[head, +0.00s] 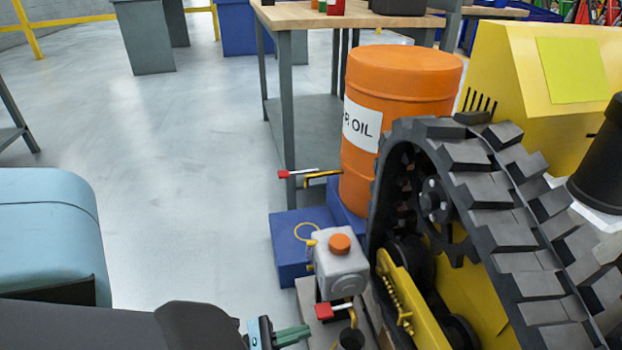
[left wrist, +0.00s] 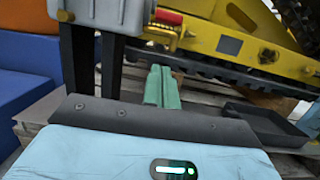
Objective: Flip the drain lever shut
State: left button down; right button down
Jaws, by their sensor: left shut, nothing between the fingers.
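A red-handled lever (head: 335,311) sits on a small brass fitting under a grey-white tank with an orange cap (head: 341,265), beside the tracked carrier (head: 415,300). A red handle on a brass fitting also shows in the left wrist view (left wrist: 168,18), just beyond the fingertips. A second red-handled lever (head: 297,173) sticks out left of the orange oil drum (head: 397,110). I cannot tell from its look which one is the drain lever. My left gripper (head: 303,335) is shut and empty, its green fingers (left wrist: 161,85) left of and a little below the nearer lever, apart from it. My right gripper is out of view.
A dark cup (head: 350,340) stands under the nearer fitting. Blue blocks (head: 290,250) lie below the drum. A black tray (left wrist: 265,122) lies right of the fingers. The rubber track (head: 500,210) blocks the right side. The floor to the left is open.

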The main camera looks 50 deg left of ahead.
pick_arm(q)
jog(key=v, duration=0.7)
jog(key=shift+p, duration=0.45)
